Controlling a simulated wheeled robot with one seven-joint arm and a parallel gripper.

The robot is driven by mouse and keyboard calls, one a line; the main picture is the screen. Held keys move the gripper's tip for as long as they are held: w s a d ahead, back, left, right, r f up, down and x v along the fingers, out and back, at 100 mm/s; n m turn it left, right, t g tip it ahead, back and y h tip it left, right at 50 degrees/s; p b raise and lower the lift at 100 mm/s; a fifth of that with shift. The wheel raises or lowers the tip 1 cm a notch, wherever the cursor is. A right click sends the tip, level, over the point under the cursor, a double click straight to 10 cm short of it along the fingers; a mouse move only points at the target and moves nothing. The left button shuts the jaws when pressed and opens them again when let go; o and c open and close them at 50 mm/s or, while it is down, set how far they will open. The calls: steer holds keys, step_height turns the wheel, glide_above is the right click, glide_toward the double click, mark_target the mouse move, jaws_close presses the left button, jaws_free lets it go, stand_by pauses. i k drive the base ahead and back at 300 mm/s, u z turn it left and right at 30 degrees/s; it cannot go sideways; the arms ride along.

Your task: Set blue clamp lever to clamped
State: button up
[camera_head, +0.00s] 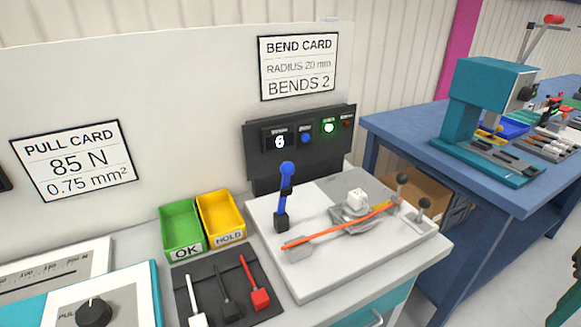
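The blue clamp lever (285,190) stands nearly upright on the left part of the white bending fixture (330,272). Its blue knob is at the top, and a dark block holds its foot. An orange-red cable (320,236) lies across the fixture, from a pale block (297,250) at the left to the two dark-knobbed levers at the right. It passes by a grey round part with a white block (357,199) on top. I cannot tell from this view whether the clamp grips the cable. My gripper is not in view.
A black panel (262,165) with a lit green lamp stands behind the fixture. Green OK (181,224) and yellow HOLD (221,216) bins are at its left. A dark tray (212,302) with white, black and red tools lies in front of them. A blue bench (470,182) stands right.

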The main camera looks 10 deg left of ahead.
mark_target(287, 168)
steer(key=z, duration=0.85)
steer(key=k, duration=1.05)
steer(key=u, duration=0.9)
steer(key=i, duration=1)
steer(key=u, duration=0.05)
